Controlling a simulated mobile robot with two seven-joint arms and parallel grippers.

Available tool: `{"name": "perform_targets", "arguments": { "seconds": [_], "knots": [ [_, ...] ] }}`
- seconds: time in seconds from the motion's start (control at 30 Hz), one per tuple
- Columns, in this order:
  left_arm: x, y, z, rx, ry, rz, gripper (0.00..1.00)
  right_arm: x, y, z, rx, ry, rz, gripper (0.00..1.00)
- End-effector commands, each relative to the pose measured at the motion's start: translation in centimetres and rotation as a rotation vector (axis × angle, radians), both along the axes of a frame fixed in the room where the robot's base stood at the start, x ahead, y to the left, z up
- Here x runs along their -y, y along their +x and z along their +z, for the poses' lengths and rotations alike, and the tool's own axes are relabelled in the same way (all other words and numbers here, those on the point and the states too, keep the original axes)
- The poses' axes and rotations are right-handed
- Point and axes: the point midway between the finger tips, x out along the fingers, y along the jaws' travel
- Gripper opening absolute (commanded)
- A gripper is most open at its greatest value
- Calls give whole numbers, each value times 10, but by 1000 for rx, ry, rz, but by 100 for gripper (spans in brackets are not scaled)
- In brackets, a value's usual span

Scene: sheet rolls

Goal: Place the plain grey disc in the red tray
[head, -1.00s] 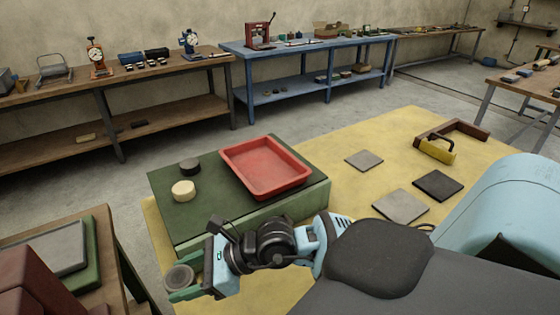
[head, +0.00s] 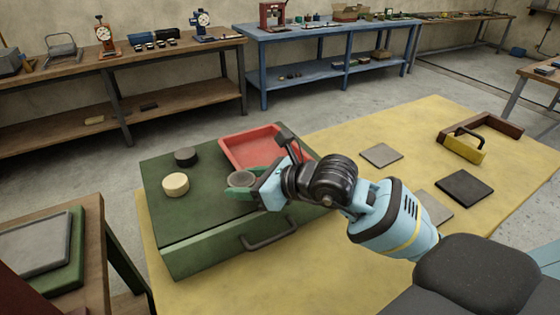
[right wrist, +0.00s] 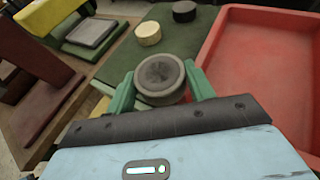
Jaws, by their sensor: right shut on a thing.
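The plain grey disc (head: 242,179) is held between the green fingers of my right gripper (head: 241,184), above the green cabinet top. In the right wrist view the disc (right wrist: 160,76) sits between both fingertips, its round face towards the camera. The red tray (head: 236,149) lies on the cabinet top just behind the gripper; my arm hides part of it. In the right wrist view the tray (right wrist: 262,95) is to the right of the disc, apart from it. My left gripper is not in view.
A cream disc (head: 175,184) and a dark disc (head: 186,156) stand on the green cabinet (head: 205,215), left of the gripper. A yellow mat (head: 340,135) on the floor carries flat square plates and a yellow-handled tool (head: 465,147). A wooden bench (head: 90,235) stands front left.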

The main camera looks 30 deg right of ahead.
Motion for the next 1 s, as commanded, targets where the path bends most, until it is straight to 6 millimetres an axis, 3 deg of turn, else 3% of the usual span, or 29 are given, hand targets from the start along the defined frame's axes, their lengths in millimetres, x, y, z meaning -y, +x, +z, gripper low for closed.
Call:
{"name": "perform_targets", "arguments": {
  "seconds": [0.33, 1.0],
  "knots": [
    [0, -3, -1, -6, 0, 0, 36, 7, 10, 2, 1, -1, -11, 26],
    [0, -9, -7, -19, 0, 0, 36, 77, 122, -12, 0, 2, -12, 26]
  ]
}}
